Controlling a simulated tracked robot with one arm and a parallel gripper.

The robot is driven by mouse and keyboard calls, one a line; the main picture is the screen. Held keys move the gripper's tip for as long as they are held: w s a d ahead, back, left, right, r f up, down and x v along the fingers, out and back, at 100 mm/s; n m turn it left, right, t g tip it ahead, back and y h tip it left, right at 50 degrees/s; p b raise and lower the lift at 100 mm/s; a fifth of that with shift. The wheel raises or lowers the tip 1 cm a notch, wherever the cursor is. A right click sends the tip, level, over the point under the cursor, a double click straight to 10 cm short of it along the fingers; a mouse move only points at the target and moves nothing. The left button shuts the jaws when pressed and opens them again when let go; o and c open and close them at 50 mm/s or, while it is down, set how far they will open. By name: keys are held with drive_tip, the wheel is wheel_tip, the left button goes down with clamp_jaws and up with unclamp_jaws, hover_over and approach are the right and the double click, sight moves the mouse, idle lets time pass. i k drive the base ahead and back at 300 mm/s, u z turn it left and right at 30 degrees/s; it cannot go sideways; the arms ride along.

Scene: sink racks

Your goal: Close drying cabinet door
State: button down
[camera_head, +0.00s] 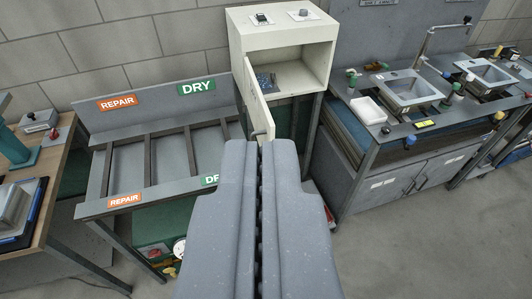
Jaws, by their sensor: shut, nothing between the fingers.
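The drying cabinet (282,32) is a cream box on dark legs at the top middle of the head view. Its door (256,98) is hinged on the left and stands open, swung out toward me. A dark handle (259,133) shows at the door's lower end. A blue patterned item (266,82) lies inside the cabinet. My gripper (258,145) is shut and empty. Its tips overlap the handle in the picture; I cannot tell whether they touch it.
A grey rack (170,150) with REPAIR and DRY signs stands left of the cabinet. A wooden bench (45,170) is at far left. A sink counter (375,145) with basins and bottles stands right. The floor (420,245) at lower right is clear.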

sight(264, 125)
drive_tip(key=u, duration=0.05)
drive_tip(key=i, duration=1.05)
drive_tip(key=u, duration=0.45)
